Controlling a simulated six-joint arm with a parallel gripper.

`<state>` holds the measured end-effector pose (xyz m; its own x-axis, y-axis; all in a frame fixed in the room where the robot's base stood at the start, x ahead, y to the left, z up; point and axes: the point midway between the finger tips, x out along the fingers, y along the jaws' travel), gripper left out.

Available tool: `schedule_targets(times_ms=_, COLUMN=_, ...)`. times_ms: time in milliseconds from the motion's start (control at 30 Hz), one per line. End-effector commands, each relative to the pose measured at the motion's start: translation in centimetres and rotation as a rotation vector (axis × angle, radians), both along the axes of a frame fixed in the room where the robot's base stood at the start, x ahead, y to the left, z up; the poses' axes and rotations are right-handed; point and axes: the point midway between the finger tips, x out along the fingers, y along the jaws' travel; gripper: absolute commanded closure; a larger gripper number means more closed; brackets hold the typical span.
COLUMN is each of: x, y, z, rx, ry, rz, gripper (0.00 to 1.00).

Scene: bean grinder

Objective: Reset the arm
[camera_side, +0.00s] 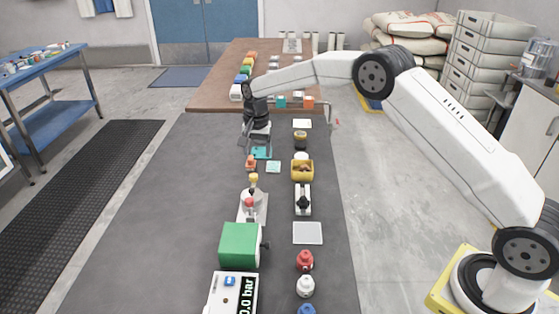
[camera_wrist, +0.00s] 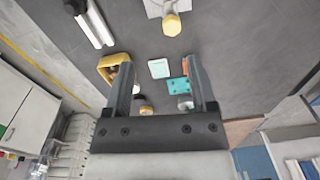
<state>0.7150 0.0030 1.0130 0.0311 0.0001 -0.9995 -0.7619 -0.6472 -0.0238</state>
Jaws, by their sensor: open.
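My gripper (camera_side: 258,150) hangs from my arm over the far part of the dark grey table top (camera_side: 170,220), pointing down. In the wrist view its two fingers (camera_wrist: 160,64) stand wide apart with nothing held between them. A teal pad (camera_side: 262,153) lies below it in the side view, and an orange piece (camera_side: 251,163) stands just in front. In the wrist view the teal pad (camera_wrist: 177,86) shows beside the right finger, partly hidden, and a pale mint pad (camera_wrist: 159,68) shows between the fingers. I cannot tell the exact height of the fingertips.
A yellow bin (camera_side: 303,172) stands right of the pads. Nearer are a yellow-knobbed device (camera_side: 253,179), a green box (camera_side: 238,246), a pale flat plate (camera_side: 307,233) and a red jar (camera_side: 305,260). A brown table (camera_side: 215,92) with small items stands behind. The grey table's left side is clear.

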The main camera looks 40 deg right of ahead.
Motion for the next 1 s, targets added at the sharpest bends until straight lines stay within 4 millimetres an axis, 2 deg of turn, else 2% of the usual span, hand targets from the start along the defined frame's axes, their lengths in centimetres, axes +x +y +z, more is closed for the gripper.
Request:
schedule_targets(times_ms=467, x=-7.4, y=-0.1, z=2.7, rx=-0.016, ry=-0.062, rz=0.267, gripper=0.27)
schedule_targets(times_ms=767, x=-13.4, y=-0.2, z=3.5, rx=-0.036, ry=-0.1, rz=0.433, gripper=0.27)
schedule_targets(times_ms=1000, x=-18.9, y=-0.3, z=3.6, rx=-0.055, ry=-0.129, rz=0.568, gripper=0.27)
